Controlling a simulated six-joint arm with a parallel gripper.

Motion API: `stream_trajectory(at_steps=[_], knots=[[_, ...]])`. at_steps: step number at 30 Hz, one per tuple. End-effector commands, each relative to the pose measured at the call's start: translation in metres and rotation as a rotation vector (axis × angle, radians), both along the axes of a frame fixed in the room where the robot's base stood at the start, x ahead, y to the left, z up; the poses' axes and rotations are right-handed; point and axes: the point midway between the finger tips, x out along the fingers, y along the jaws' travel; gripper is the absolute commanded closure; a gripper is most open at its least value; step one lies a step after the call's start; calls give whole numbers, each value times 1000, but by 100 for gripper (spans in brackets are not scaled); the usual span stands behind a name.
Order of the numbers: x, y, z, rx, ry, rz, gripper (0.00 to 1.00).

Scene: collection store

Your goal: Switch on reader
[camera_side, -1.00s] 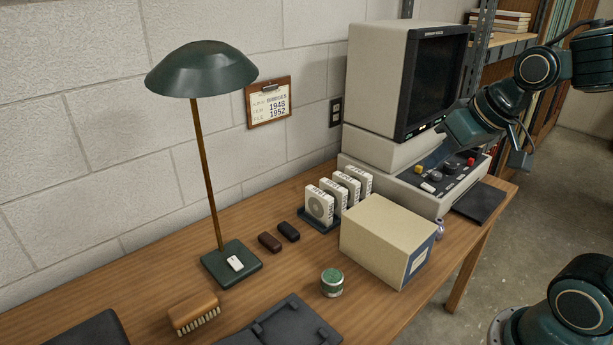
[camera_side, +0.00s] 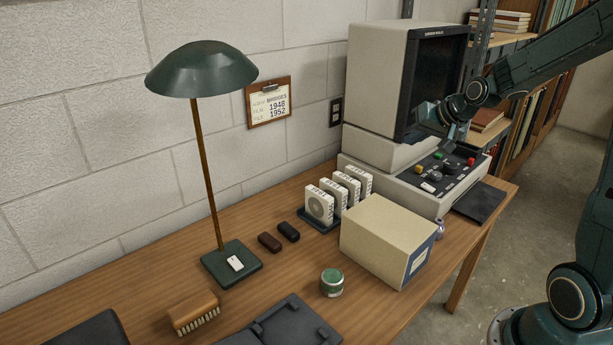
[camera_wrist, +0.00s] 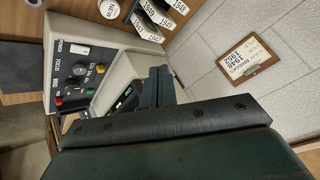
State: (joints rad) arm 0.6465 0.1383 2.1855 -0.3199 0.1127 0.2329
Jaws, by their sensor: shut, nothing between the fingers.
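The reader (camera_side: 378,85) is a beige machine with a dark screen (camera_side: 440,70) at the back right of the desk. Its sloping control panel (camera_side: 450,172) carries dark knobs and red, yellow, green and white controls. My gripper (camera_side: 458,134) is in front of the screen's lower edge, above the panel's far edge, and looks apart from the buttons. Its fingers (camera_wrist: 160,75) are together and empty in the wrist view. Part of the screen is hidden behind my wrist.
A beige box (camera_side: 385,235) stands in front of the reader, beside a rack of white film boxes (camera_side: 338,195). A green lamp (camera_side: 203,70), a brush (camera_side: 193,312), a tin (camera_side: 332,282) and a dark tray (camera_side: 285,325) are further left. A notice (camera_side: 269,102) hangs on the wall.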

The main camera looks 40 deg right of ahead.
Motion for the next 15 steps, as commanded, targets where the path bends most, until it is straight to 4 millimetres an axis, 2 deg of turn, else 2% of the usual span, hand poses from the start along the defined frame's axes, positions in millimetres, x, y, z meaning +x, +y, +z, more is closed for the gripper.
stream_trajectory(at_steps=[1,7,15], knots=[[2,-13,-8,14,-8,-28,100],[10,-59,-31,64,-68,-133,100],[8,-122,-68,127,-151,-282,100]])
